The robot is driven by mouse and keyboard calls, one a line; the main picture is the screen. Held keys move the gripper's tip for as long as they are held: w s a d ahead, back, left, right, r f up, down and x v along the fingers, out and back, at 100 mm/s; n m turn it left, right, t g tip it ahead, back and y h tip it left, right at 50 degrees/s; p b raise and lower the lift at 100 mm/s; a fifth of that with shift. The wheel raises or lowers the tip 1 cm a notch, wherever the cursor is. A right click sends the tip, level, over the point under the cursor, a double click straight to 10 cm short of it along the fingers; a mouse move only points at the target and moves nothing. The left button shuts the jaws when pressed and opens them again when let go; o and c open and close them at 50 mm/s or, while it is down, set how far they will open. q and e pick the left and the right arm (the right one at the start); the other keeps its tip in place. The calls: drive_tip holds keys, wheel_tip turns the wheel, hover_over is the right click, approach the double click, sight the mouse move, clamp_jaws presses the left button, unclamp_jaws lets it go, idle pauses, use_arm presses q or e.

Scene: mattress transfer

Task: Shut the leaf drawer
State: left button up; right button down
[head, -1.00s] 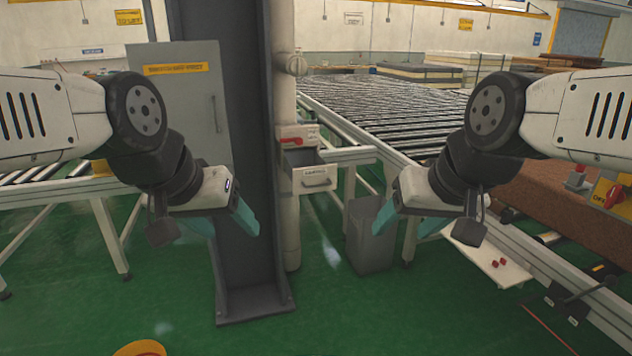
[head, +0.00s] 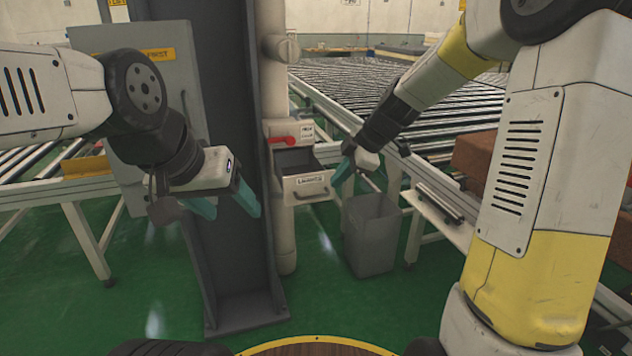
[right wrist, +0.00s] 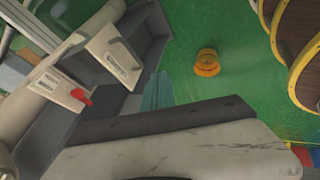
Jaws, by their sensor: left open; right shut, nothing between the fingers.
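The leaf drawer (head: 307,187) is a small white-fronted drawer with a label and handle, on the pipe beside the dark grey column. It stands pulled out, its dark inside showing below a box with a red lever (head: 284,140). In the right wrist view the drawer front (right wrist: 113,55) is at upper left. My right gripper (head: 342,172) is shut and empty, just right of the drawer front; whether they touch I cannot tell. Its teal fingers also show in the right wrist view (right wrist: 157,92). My left gripper (head: 228,205) is open and empty, in front of the column.
A grey bin (head: 372,240) stands on the green floor below and right of the drawer. The dark column (head: 225,150) is to its left. A roller conveyor (head: 430,110) spreads behind. A yellow object (right wrist: 207,62) is on the floor in the right wrist view.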

drive_tip(key=w+a+f+n, duration=0.1)
drive_tip(key=w+a+f, duration=0.5)
drive_tip(key=w+f, duration=0.2)
wheel_tip(320, 180, down, 2)
drive_tip(key=shift+w+a+f, duration=0.15)
drive_tip(key=shift+w, duration=0.25)
